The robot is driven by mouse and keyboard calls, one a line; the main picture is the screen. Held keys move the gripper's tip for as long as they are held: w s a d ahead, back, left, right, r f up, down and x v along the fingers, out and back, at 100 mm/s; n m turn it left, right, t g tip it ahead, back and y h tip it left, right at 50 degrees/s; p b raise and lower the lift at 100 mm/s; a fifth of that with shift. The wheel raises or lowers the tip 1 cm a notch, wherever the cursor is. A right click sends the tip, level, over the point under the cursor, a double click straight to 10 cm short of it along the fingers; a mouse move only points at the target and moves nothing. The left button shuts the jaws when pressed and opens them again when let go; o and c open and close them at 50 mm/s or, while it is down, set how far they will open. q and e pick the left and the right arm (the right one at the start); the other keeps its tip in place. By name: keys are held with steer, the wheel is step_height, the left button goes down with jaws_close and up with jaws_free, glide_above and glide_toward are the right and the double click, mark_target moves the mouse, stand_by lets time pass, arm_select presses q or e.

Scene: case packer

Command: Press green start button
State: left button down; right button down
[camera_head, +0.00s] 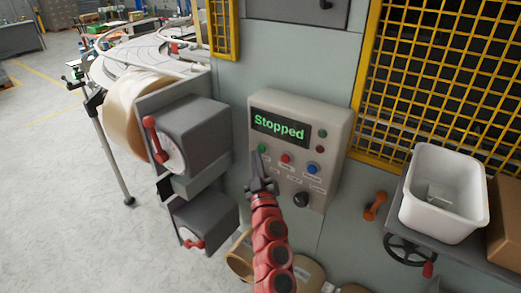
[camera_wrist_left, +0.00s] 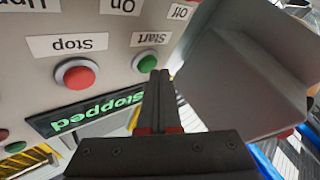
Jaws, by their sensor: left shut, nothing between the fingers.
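The control panel (camera_head: 328,127) is a light box on the grey machine wall, and its display (camera_head: 280,127) reads "Stopped" in green. The green start button (camera_head: 262,148) sits at the left of a row, beside a red stop button (camera_head: 286,158) and a blue button (camera_head: 312,168). My left gripper (camera_head: 257,160) is shut and empty, with its fingertips just below the green button. The left wrist view is upside down; there the fingertips (camera_wrist_left: 159,74) are beside the green button (camera_wrist_left: 147,63), partly overlapping its edge. I cannot tell whether they touch it. My right gripper is not in view.
Grey boxes with red handles (camera_head: 150,135) stand left of the panel. Another grey block (camera_wrist_left: 240,75) is close to my fingers in the left wrist view. A white bin (camera_head: 448,190) and a black handwheel (camera_head: 405,250) are at the right, below a yellow mesh guard (camera_head: 440,75).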

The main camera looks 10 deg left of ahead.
arm_select(q)
steer(key=shift+w+d, duration=0.15)
steer(key=shift+w, duration=0.3)
stand_by(0.5)
steer(key=shift+s, duration=0.1)
steer(key=shift+s+a, duration=0.3)
steer(key=shift+s, duration=0.45)
steer(key=s, duration=0.1)
steer(key=s+a, duration=0.1)
steer(key=s, duration=0.2)
steer(key=shift+s+a+p, duration=0.3)
steer(key=shift+s+a, duration=0.05)
stand_by(0.5)
